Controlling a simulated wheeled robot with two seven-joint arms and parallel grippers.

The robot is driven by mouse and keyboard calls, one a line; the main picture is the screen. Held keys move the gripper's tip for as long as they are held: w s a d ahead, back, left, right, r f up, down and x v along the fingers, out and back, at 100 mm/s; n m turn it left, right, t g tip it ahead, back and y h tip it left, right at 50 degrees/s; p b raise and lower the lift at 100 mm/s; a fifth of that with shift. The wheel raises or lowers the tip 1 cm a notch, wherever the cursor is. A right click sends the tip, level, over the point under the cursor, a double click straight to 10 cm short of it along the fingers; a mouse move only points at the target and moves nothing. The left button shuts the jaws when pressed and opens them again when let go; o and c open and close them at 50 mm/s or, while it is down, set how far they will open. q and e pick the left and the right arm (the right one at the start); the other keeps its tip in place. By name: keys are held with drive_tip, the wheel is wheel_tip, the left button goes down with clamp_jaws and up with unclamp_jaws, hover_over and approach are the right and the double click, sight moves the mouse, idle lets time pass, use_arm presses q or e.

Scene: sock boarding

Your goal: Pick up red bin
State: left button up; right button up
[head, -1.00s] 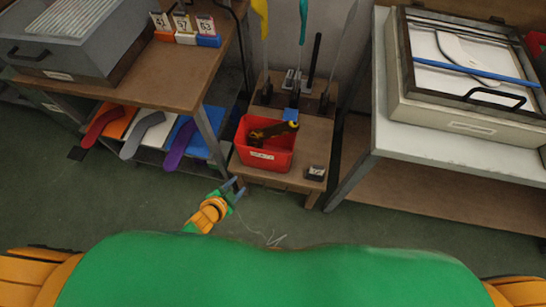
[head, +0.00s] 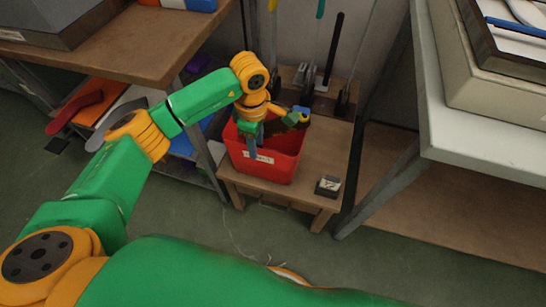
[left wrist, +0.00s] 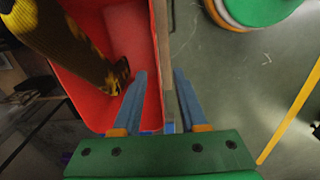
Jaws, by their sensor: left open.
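The red bin (head: 282,168) stands upright on a low wooden stand, its label facing me. My left gripper (head: 254,152) is at the bin's near wall, pointing down, with my forearm over the bin's left rear. In the left wrist view, the open fingers of my left gripper (left wrist: 163,88) straddle the wall of the red bin (left wrist: 95,105). One finger is over the inside and the other is outside. Whether they touch the wall I cannot tell. A dark and yellow patterned object (left wrist: 65,40) lies in the bin. My right gripper is out of view.
The low wooden stand (head: 310,165) also bears a small dark block (head: 327,186) and upright tools behind the bin. A shelved table (head: 140,45) is on the left, close to my arm. A white-topped table (head: 480,140) is on the right. Green floor lies in front.

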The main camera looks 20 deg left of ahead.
sight(259, 160)
use_arm(q)
drive_tip(key=f, duration=0.6)
drive_tip(key=shift+w+b, duration=0.2)
drive_tip(key=shift+b, duration=0.15)
clamp_jaws()
drive_tip(key=shift+s, duration=0.15)
idle(0.8)
